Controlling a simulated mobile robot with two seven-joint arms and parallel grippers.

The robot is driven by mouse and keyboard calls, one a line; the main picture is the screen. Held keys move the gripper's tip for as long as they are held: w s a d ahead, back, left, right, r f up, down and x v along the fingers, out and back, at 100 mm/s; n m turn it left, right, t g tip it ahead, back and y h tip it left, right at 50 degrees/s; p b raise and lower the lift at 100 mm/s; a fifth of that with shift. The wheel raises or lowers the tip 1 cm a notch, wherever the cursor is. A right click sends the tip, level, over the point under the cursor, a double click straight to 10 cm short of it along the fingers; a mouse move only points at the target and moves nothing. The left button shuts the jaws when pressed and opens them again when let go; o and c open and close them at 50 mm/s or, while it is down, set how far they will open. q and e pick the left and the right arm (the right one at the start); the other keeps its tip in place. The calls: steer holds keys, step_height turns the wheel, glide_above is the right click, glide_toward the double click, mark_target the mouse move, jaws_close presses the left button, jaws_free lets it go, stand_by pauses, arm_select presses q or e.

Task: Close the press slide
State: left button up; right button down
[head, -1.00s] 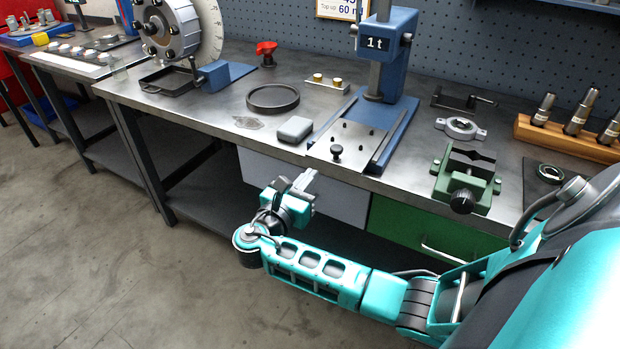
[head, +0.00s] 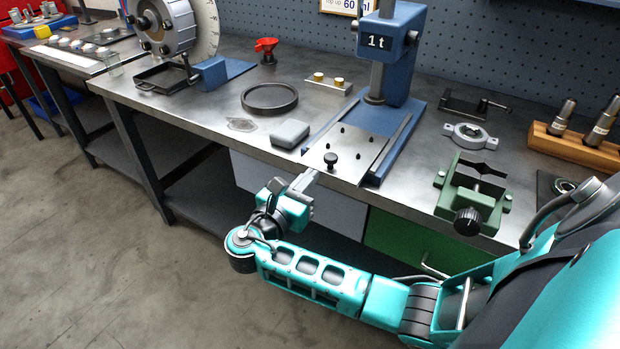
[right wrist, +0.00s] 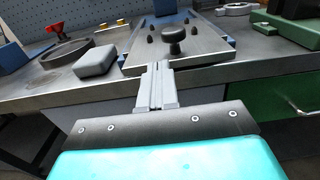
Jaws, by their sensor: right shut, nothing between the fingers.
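The press (head: 389,55) is a blue stand marked "1 t" on the bench. Its slide is a flat silver plate (head: 357,146) with small pins and a black knob (head: 331,159) near its front; it sticks out forward of the press column to the bench's front edge. My right gripper (head: 305,179) is shut and empty, its fingertips close to the front edge of the slide. In the right wrist view the shut fingers (right wrist: 157,72) point at the slide's front edge (right wrist: 200,46), just below the knob (right wrist: 174,40). I cannot tell whether they touch. My left gripper is out of view.
A grey box (head: 290,133) lies left of the slide, with a black ring (head: 269,97) behind it. A green vise (head: 471,192) stands to the right at the bench edge. Open floor (head: 120,270) lies in front of the bench.

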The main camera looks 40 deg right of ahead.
mark_target(320, 165)
steer(key=shift+d, duration=0.2)
stand_by(0.4)
steer(key=p+x, duration=0.1)
steer(key=x, duration=0.3)
steer(key=shift+w+d+r, duration=0.1)
steer(key=shift+d+r, duration=0.05)
steer(key=shift+w+d, duration=0.1)
steer(key=shift+d, duration=0.15)
steer(key=shift+a, duration=0.1)
